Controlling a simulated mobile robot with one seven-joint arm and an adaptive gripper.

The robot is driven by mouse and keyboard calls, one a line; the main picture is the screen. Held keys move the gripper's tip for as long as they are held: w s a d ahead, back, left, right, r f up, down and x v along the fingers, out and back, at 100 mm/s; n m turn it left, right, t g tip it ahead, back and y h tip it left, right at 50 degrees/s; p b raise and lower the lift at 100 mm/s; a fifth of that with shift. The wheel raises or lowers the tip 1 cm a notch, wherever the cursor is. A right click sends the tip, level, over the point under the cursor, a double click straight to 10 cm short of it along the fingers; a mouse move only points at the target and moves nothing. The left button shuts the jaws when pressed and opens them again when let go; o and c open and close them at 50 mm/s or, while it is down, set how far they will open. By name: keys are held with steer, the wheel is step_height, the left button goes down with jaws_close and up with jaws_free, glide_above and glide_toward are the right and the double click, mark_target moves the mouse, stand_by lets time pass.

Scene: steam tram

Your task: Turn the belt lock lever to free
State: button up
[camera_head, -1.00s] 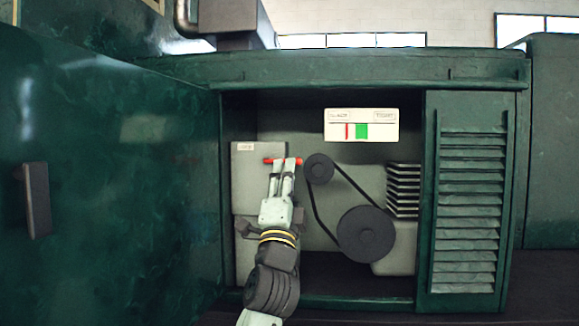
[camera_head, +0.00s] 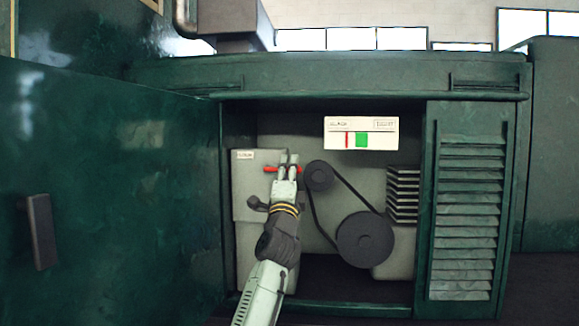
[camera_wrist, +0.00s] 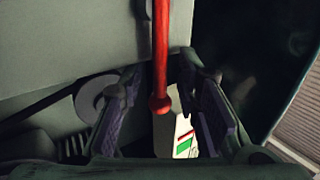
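The belt lock lever is a red bar (camera_head: 270,169) on the front of the grey box at the left of the open compartment. It lies roughly level in the head view, partly hidden by my fingers. In the wrist view the red lever (camera_wrist: 160,45), with a round knob at its end, runs between my fingers. My gripper (camera_head: 288,157) is at the lever, fingers pointing up in the head view. In the wrist view my gripper (camera_wrist: 160,85) is open, with gaps on both sides of the lever.
A small pulley (camera_head: 319,175) and a large pulley (camera_head: 365,238), joined by a belt, are just right of my gripper. A white panel (camera_head: 361,144) with red and green marks is above. The open green door (camera_head: 110,190) is left, a louvred panel (camera_head: 467,210) right.

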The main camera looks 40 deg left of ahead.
steer(key=c, duration=0.7)
jaws_close()
